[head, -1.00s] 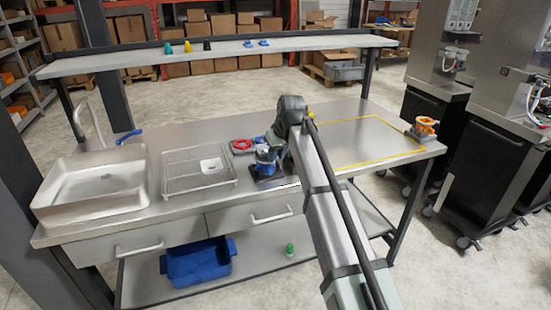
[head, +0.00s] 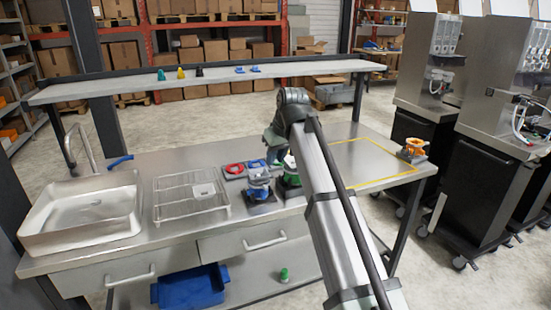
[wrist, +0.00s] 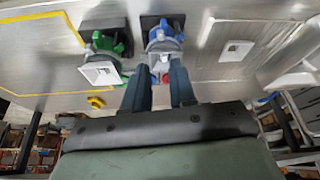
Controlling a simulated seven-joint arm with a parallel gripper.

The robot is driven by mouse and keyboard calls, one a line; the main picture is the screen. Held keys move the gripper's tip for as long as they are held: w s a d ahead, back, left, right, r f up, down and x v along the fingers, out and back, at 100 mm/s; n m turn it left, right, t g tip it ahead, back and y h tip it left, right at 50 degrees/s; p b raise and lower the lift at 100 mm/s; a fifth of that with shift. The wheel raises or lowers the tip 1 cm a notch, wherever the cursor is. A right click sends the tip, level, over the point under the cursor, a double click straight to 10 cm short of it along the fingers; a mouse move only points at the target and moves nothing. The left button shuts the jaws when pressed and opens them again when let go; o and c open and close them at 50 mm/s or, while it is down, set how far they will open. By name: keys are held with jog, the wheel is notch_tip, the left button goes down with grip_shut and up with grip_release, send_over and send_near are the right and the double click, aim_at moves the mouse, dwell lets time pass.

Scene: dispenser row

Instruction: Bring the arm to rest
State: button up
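My gripper (wrist: 157,72) has its two dark fingers spread apart in the wrist view, with nothing seen held between them. Beyond the fingertips stands a blue device (wrist: 162,42) on a dark base; it appears apart from the fingers. A green device (wrist: 105,45) with a white square part stands beside it. In the head view the blue device (head: 258,178) is upright on the steel worktop (head: 160,240), and the green device (head: 290,180) is partly hidden by my arm. My arm reaches above the worktop; the fingers are hidden there.
A sink (head: 85,215) and a wire rack (head: 190,195) are on the left. A red item (head: 233,169) sits near the blue device. An orange device (head: 412,148) stands at the right, beside a yellow-outlined area (head: 375,160) that looks empty. A shelf (head: 210,78) spans the back.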

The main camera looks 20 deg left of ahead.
dwell(0.4)
jog(key=s+d+f+m+g+h, duration=0.15)
jog(key=s+d+f, duration=0.25)
jog(key=d+f, duration=0.75)
jog(key=s+d+f+m+h, duration=0.1)
jog(key=s+d+f+m, duration=0.3)
jog(key=f, duration=1.5)
jog(key=s+d+f+m+g+h, duration=0.1)
jog(key=s+d+f, duration=0.2)
jog(key=d+f, duration=0.95)
jog(key=s+d+f+m+g, duration=0.1)
jog(key=s+d+f+g, duration=0.1)
jog(key=s+d+f, duration=0.5)
jog(key=s+d+f+m+g, duration=0.2)
jog(key=s+d+f, duration=0.5)
jog(key=s+f, duration=0.4)
jog(key=s+d+f+m+g, duration=0.1)
jog(key=s+d+f+g, duration=0.2)
jog(key=s+d+f, duration=0.4)
jog(key=s+f, duration=0.1)
jog(key=s, duration=0.6)
jog(key=shift+s+f, duration=0.4)
